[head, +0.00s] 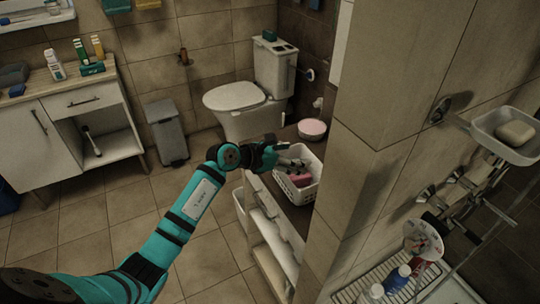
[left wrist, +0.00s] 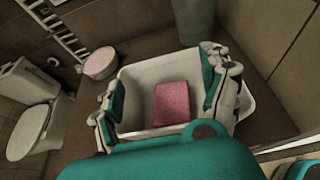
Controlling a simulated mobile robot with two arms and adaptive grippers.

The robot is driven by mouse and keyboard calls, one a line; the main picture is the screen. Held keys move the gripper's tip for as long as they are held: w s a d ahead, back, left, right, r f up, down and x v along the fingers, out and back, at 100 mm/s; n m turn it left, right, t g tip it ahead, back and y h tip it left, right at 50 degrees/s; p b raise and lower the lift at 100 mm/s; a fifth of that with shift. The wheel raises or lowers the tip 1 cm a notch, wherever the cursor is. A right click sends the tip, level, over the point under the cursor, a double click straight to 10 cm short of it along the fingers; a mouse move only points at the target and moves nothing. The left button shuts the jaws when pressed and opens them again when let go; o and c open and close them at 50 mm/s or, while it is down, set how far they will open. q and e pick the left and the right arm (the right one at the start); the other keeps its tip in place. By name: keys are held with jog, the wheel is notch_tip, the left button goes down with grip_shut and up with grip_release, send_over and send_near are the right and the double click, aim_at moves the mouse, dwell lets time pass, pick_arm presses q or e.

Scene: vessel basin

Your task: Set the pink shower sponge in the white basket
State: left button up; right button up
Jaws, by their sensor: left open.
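The pink shower sponge (left wrist: 172,103) lies inside the white basket (left wrist: 146,77) on the basket's floor. In the head view the sponge (head: 300,180) shows as a pink patch in the basket (head: 305,193). The basket stands on a brown-topped cabinet beside the tiled pillar. My left gripper (left wrist: 163,97) is open and above the basket, with one finger on each side of the sponge and apart from it. In the head view the left gripper (head: 291,162) covers part of the basket. My right gripper is not in view.
A round pink-topped container (head: 312,129) stands behind the basket on the cabinet. The tiled pillar (head: 375,130) rises close on the right. A toilet (head: 240,105) and a grey bin (head: 166,132) stand behind. The floor at left is clear.

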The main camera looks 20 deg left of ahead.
pick_arm(q)
jog(key=b+v, duration=0.1)
jog(key=v, duration=0.7)
jog(key=shift+s, duration=0.2)
jog(key=shift+a+r, duration=0.1)
jog(key=shift+a, duration=0.25)
